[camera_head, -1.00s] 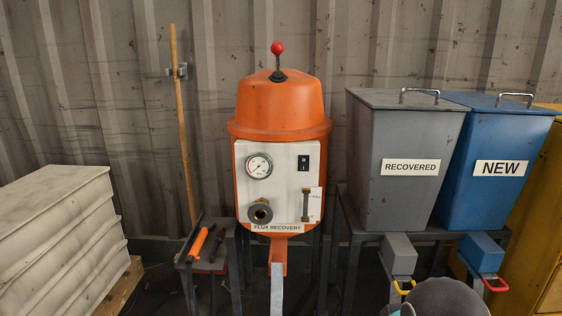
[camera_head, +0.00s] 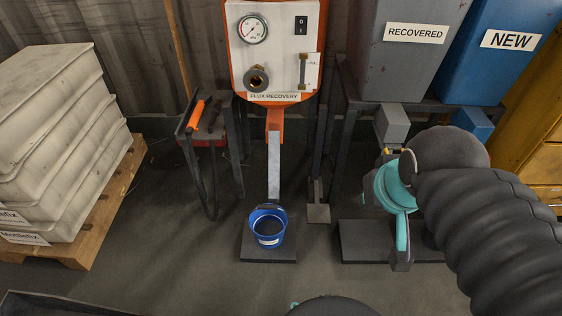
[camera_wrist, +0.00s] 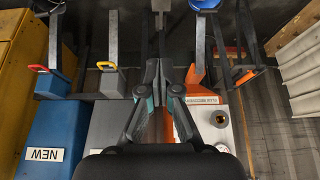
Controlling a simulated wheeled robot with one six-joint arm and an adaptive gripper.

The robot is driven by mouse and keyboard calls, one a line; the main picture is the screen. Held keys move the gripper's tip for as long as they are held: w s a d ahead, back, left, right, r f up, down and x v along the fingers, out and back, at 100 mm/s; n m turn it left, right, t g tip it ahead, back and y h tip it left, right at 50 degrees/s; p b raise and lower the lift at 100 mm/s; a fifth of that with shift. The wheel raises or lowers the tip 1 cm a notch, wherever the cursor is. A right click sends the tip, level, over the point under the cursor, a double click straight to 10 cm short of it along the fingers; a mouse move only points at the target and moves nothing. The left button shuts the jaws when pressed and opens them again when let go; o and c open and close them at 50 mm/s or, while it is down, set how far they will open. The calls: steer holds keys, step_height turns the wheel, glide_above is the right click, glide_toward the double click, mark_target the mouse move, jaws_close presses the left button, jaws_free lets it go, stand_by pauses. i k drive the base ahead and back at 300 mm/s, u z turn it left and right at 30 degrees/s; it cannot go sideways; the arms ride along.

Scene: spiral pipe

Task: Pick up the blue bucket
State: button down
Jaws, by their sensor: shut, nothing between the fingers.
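The blue bucket (camera_head: 268,228) stands upright on a dark flat plate (camera_head: 262,252) on the floor, below the end of the grey chute (camera_head: 274,165). A white label is on its front, and its inside looks dark. Part of the bucket shows at the top edge of the wrist view (camera_wrist: 204,4). My gripper (camera_head: 400,262) is to the right of the bucket, apart from it, with its fingers pointing down in the head view. In the wrist view my gripper (camera_wrist: 154,68) has its fingers together with nothing between them.
The orange flux recovery machine (camera_head: 275,118) stands behind the bucket. Grey (camera_head: 405,60) and blue bins (camera_head: 510,75) stand at right.

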mark_target(268, 222)
steer(key=k, duration=1.1)
steer(key=u, duration=1.25)
steer(key=i, duration=1.25)
steer(key=z, duration=0.3)
